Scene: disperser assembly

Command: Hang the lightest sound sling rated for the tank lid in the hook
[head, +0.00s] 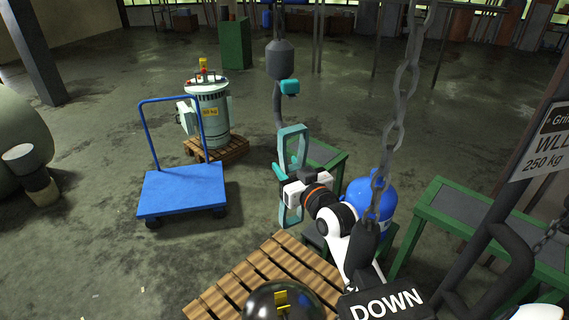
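My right gripper (293,187) is at the middle of the picture, on the arm from the lower right. It seems shut on a teal loop-shaped sling (298,140), which shows above and below it; the fingertips are hard to see. A dark hook block (280,60) hangs above, with a dark shank and a small teal part (289,87) on its right side. The sling's top is just below and right of the shank; I cannot tell whether they touch. A dark glossy dome (262,301) with yellow marks, possibly the tank lid, is at the bottom. My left gripper is out of view.
A hanging chain (401,90) and a black DOWN pendant (385,303) are in front at right. Green tables (425,212), a blue tank (368,196) and a WLL 250 kg sign (545,150) stand right. A blue trolley (180,190) and a grey machine (210,115) stand left.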

